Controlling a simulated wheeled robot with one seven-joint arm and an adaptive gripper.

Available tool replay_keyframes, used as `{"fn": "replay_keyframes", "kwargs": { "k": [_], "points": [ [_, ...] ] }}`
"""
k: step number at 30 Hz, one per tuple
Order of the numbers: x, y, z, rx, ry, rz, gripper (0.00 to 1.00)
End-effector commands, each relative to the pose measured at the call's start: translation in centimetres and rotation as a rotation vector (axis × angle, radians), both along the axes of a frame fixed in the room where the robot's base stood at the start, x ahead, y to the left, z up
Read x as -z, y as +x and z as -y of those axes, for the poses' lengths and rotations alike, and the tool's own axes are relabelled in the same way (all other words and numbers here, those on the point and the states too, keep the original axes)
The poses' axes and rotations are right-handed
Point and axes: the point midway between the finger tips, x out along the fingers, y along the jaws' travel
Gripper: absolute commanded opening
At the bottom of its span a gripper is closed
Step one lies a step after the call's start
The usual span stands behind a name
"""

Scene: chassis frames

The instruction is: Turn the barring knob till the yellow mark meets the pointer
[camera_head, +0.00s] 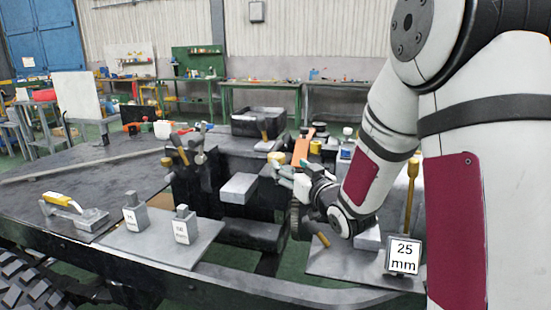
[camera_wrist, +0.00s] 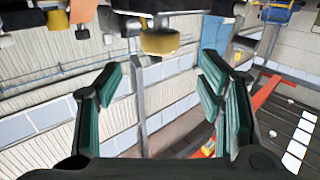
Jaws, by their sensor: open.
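A yellow knob (camera_wrist: 160,42), which looks like the barring knob, hangs at the top middle of the wrist view. It seems to be the yellow piece (camera_head: 277,157) just beyond my fingertips in the head view. My gripper (camera_head: 284,171) is open and empty beside the dark machine block. In the wrist view my gripper (camera_wrist: 166,80) has its teal-padded fingers spread wide to the left and right, with the knob between their lines but apart from both. I cannot make out the yellow mark or the pointer.
A grey plate with two labelled blocks (camera_head: 183,226) lies at the left front. A "25 mm" sign (camera_head: 403,256) and a tall yellow-handled tool (camera_head: 411,190) stand at the right. A black bin (camera_head: 258,122) sits behind. Levers (camera_head: 201,150) rise left of my gripper.

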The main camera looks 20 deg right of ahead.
Motion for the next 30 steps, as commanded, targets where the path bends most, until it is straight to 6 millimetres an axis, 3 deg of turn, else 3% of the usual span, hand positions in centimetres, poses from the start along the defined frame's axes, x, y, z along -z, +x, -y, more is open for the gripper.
{"fn": "replay_keyframes", "kwargs": {
  "k": [9,15,28,30],
  "points": [
    [0.1,6.2,-0.6,-0.001,0.000,0.000,0.62],
    [0.1,8.6,-0.8,0.000,0.001,-0.001,0.62],
    [0.0,9.4,-0.8,0.001,0.000,-0.001,0.62],
    [0.0,9.4,-0.8,0.001,0.000,-0.001,0.46]
  ]
}}
